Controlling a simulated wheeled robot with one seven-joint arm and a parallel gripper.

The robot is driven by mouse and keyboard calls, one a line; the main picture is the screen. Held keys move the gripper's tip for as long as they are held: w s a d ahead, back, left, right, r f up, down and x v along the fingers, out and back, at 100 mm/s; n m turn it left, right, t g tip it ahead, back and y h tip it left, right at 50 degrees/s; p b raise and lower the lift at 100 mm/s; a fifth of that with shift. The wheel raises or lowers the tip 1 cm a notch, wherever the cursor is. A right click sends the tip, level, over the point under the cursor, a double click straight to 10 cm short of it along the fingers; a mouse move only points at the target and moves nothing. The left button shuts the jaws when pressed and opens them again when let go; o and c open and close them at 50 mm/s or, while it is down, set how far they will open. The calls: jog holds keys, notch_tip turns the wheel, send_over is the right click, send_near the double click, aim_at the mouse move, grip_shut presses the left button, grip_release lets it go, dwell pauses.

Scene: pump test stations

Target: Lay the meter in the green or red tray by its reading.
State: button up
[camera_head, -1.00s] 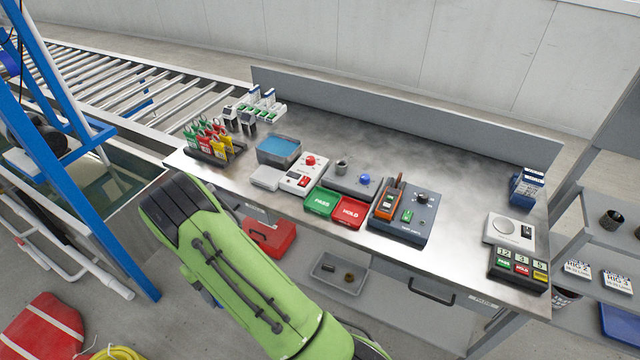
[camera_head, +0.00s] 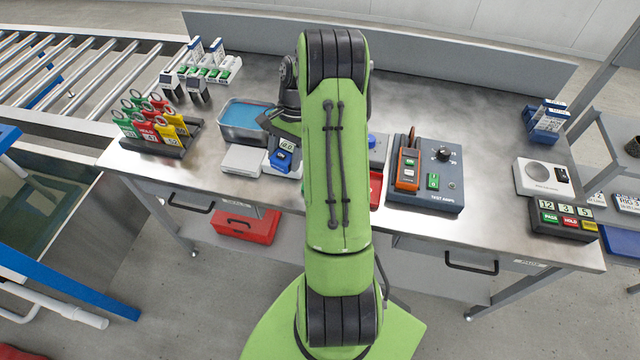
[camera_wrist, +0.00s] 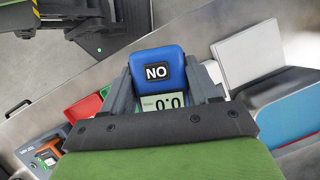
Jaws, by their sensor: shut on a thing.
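My gripper (camera_head: 283,143) is shut on a blue meter (camera_head: 281,160) and holds it over the near left part of the bench. In the wrist view the meter (camera_wrist: 156,60) sits between the fingers, with a "NO" label on its end. Its pale display is partly covered by my gripper; digits like "0.0" show, but I cannot be sure of the whole reading. The red tray (camera_head: 376,186) is mostly hidden behind my arm in the head view. In the wrist view the red tray (camera_wrist: 82,107) and a sliver of the green tray (camera_wrist: 104,92) show left of the meter.
An orange clamp meter (camera_head: 408,162) rests on the test amps station (camera_head: 440,190) right of my arm. A white box (camera_head: 242,160) and a blue-filled basin (camera_head: 236,133) stand left of the meter. Tags hang on a rack (camera_head: 160,145). The bench's right middle is clear.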

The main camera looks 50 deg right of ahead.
jog(key=s+d+m+t+b, duration=0.2)
jog(key=s+d+m+b, duration=0.1)
jog(key=s+d+m, duration=0.35)
jog(key=shift+n, duration=0.35)
jog(key=f+b, duration=0.1)
jog(key=f, duration=0.3)
jog(key=f+b, duration=0.2)
jog(key=f, duration=0.3)
jog(key=shift+d+f, duration=0.2)
jog(key=shift+f, duration=0.05)
jog(key=shift+r, duration=0.1)
jog(key=o, duration=1.2)
